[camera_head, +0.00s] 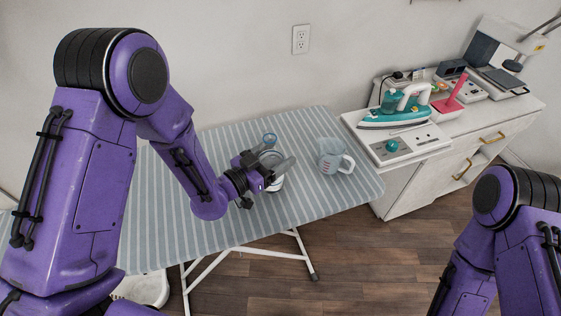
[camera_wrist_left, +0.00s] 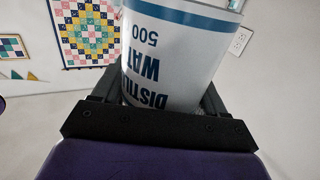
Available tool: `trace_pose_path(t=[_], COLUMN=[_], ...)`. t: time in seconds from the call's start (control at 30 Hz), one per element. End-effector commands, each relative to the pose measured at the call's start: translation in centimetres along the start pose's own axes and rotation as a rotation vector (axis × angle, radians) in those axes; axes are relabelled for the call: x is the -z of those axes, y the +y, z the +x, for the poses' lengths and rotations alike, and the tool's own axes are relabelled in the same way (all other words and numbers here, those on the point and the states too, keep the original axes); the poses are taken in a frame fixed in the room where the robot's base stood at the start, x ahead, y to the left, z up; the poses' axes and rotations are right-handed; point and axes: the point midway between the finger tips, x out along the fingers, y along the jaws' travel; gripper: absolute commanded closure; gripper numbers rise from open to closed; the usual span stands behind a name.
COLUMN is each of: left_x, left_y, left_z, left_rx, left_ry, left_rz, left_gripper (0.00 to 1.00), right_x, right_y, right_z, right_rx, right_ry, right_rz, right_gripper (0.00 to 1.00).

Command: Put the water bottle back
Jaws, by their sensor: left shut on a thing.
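The water bottle (camera_head: 270,139) is a clear and white bottle with a blue top, over the striped ironing board (camera_head: 150,215). In the left wrist view the bottle (camera_wrist_left: 175,50) shows large, with a blue band and label text that reads upside down. My left gripper (camera_head: 275,170) is shut on the bottle, with a finger on each side. I cannot tell whether the bottle's base touches the board. My right arm shows at the lower right, but its gripper is out of view.
A clear measuring jug (camera_head: 331,155) stands on the board just right of the bottle. A teal iron (camera_head: 396,107) rests on the white cabinet (camera_head: 405,178) at the right, near a pink item (camera_head: 449,97). The board's left part is clear.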

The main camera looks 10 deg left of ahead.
Motion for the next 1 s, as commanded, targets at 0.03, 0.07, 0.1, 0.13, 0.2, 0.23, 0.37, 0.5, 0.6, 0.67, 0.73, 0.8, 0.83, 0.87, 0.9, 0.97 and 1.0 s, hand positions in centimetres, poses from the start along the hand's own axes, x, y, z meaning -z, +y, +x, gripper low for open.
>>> trace_pose_path(t=[0.03, 0.07, 0.1, 0.13, 0.2, 0.23, 0.37, 0.5, 0.6, 0.67, 0.73, 0.8, 0.83, 0.87, 0.9, 0.97, 1.0], left_x=[-1.4, -1.5, -1.4, -1.3, -1.2, -1.1, -1.4, -1.5, -1.5, -1.5, -1.5, -1.5, -1.4, -1.1, -0.7, -1.5, -1.7], left_y=[-0.1, -0.1, -0.1, -0.1, -0.1, -0.1, -0.1, -0.1, -0.2, -0.2, -0.2, -0.2, -0.2, -0.2, -0.2, -0.2, -0.2], left_z=[-0.1, -0.1, -0.1, -0.1, -0.1, -0.1, -0.1, -0.1, -0.2, -0.2, -0.2, -0.2, -0.2, -0.2, -0.2, -1.2, -2.1], left_rx=[0.003, 0.003, 0.003, 0.003, 0.003, 0.003, 0.003, 0.004, 0.005, 0.005, 0.005, 0.005, 0.005, 0.005, 0.005, 0.007, 0.007], left_ry=[0.001, 0.002, 0.002, 0.002, 0.001, 0.001, 0.001, 0.0, 0.0, 0.0, 0.0, 0.001, 0.001, 0.001, 0.001, -0.001, -0.001], left_rz=[-0.001, 0.0, 0.0, 0.0, 0.0, 0.0, 0.0, 0.0, 0.0, 0.0, 0.0, 0.0, 0.0, 0.0, 0.0, 0.0, -0.001], left_gripper=[0.79, 0.79, 0.88, 0.87, 0.87, 0.87, 0.86, 0.15, 0.02, 0.02, 0.02, 0.02, 0.02, 0.02, 0.02, 0.02, 0.02], right_x=[-0.5, -0.5, -0.5, -0.4, -0.4, -0.4, -0.5, -0.5, -0.5, -0.5, -0.5, -0.5, -0.5, -0.4, -0.2, -0.7, -0.9], right_y=[-0.1, -0.1, -0.1, -0.1, -0.1, -0.1, -0.1, -0.1, -0.1, -0.1, -0.1, -0.1, -0.1, -0.1, 0.0, -0.2, -0.2], right_z=[1.2, 1.2, 1.1, 1.0, 0.9, 0.8, 1.1, 1.3, 1.2, 1.2, 1.2, 1.2, 1.1, 0.9, 0.5, 1.6, 2.1], right_rx=[0.0, 0.0, 0.0, 0.0, 0.0, 0.0, 0.0, 0.0, 0.0, 0.0, 0.0, 0.0, 0.0, 0.0, 0.0, 0.0, 0.0], right_ry=[0.0, 0.0, 0.0, 0.0, 0.0, 0.0, 0.0, 0.0, 0.0, 0.0, 0.0, 0.0, 0.0, 0.0, 0.0, 0.0, 0.0], right_rz=[0.0, 0.0, 0.0, 0.0, 0.0, 0.0, 0.0, 0.0, 0.0, 0.0, 0.0, 0.0, 0.0, 0.0, 0.0, 0.0, 0.0], right_gripper=[0.41, 0.41, 0.41, 0.41, 0.41, 0.41, 0.41, 0.41, 0.41, 0.41, 0.41, 0.41, 0.41, 0.41, 0.41, 0.41, 0.41])
